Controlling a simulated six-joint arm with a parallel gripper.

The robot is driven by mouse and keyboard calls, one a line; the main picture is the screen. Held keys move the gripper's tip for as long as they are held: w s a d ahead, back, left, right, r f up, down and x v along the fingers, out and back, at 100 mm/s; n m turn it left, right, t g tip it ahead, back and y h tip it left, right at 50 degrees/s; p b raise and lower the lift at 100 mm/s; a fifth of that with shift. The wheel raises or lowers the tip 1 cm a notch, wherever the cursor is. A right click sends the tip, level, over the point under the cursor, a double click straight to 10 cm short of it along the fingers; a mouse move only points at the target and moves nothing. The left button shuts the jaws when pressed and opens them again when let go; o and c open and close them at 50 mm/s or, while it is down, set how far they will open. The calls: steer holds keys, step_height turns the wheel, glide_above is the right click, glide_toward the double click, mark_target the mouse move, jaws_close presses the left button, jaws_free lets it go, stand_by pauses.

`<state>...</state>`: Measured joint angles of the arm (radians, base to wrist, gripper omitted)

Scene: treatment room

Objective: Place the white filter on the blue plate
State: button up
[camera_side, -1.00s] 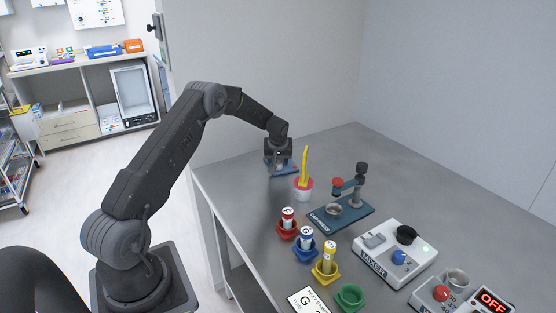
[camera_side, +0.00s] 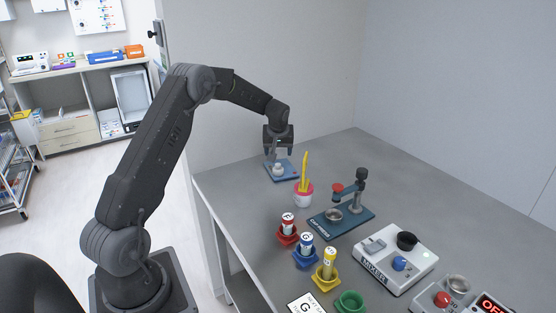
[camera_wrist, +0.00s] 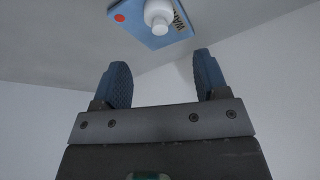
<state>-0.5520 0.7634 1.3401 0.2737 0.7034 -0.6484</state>
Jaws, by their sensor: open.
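The white filter (camera_side: 278,169) stands on the blue plate (camera_side: 291,175) at the back left of the table. In the wrist view the filter (camera_wrist: 158,14) shows as a white rounded piece on the plate (camera_wrist: 133,22), which has a red dot and dark lettering; both are cut off by the top edge. My gripper (camera_side: 277,153) is above the filter, apart from it. Its two blue fingers (camera_wrist: 162,62) are spread with nothing between them.
A white and pink cup with yellow sticks (camera_side: 303,193) stands in front of the plate. A blue-based press (camera_side: 340,215), a mixer (camera_side: 395,262), and coloured holders with tubes (camera_side: 306,248) are farther forward. The table's back right is clear.

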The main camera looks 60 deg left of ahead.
steer(key=s+d+r+m+t+h, duration=0.1)
steer(key=s+d+r+m, duration=0.3)
steer(key=d+r, duration=0.5)
steer(key=s+d+r+m+t, duration=0.1)
steer(key=s+d+r, duration=0.4)
steer(key=d+r, duration=0.4)
steer(key=s+d+m+h, duration=0.1)
steer(key=s+d+m, duration=0.2)
steer(key=s+d, duration=0.5)
steer(key=s+d+f+m+t+h, duration=0.1)
steer(key=s+d+m, duration=0.2)
steer(key=s+d, duration=0.5)
steer(key=s, duration=0.5)
steer(key=shift+s+m+h, duration=0.15)
steer(key=shift+m+h, duration=0.25)
